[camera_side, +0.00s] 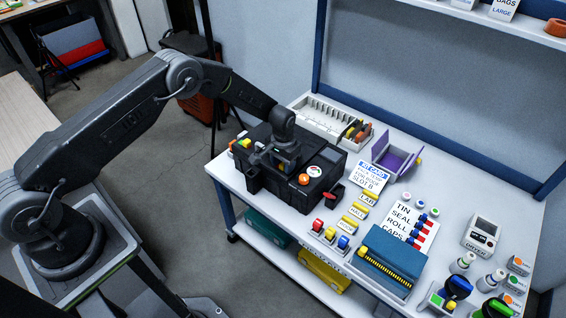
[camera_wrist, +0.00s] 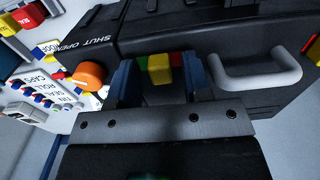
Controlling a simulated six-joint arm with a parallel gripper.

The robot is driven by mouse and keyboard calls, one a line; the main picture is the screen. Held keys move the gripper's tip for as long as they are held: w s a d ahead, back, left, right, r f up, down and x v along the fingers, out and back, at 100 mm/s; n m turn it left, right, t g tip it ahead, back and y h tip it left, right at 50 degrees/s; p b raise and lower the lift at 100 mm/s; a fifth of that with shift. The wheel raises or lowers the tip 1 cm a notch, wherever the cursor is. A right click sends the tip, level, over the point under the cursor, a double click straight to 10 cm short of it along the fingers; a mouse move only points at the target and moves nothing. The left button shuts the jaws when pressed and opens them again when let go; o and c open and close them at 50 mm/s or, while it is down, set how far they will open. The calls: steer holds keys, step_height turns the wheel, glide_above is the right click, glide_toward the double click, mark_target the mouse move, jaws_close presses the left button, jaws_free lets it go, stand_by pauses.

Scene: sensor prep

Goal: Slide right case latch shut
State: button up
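A black case (camera_side: 322,192) stands on the white table, and its dark surface fills the upper wrist view (camera_wrist: 205,38). A round orange knob (camera_side: 304,179) sits on it and shows in the wrist view (camera_wrist: 90,75) beside lettering reading SHUT and OPEN. A grey handle (camera_wrist: 258,82) is to the right in the wrist view. My gripper (camera_side: 285,160) is low over the case. In the wrist view my gripper (camera_wrist: 160,75) has its blue fingers apart, with a red, yellow and green piece (camera_wrist: 158,68) between them; contact is unclear. The knob lies outside the left finger.
A white sorting tray (camera_side: 318,118) is behind the case. A purple open box (camera_side: 393,160), label cards (camera_side: 371,177) and a blue box (camera_side: 392,262) stand to the right. A red lever-like part (camera_side: 333,195) is at the case's right. Little bare tabletop shows beside the case.

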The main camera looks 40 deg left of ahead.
jaws_close()
steer(key=shift+a, duration=0.9)
steer(key=shift+o, duration=0.7)
jaws_free()
steer(key=shift+d, duration=0.3)
step_height(320, 180, up, 14)
steer(key=d, duration=0.1)
step_height(320, 180, up, 15)
steer(key=t, duration=0.2)
glide_above(283, 165)
steer(key=s, duration=0.7)
steer(key=shift+s+r, duration=0.35)
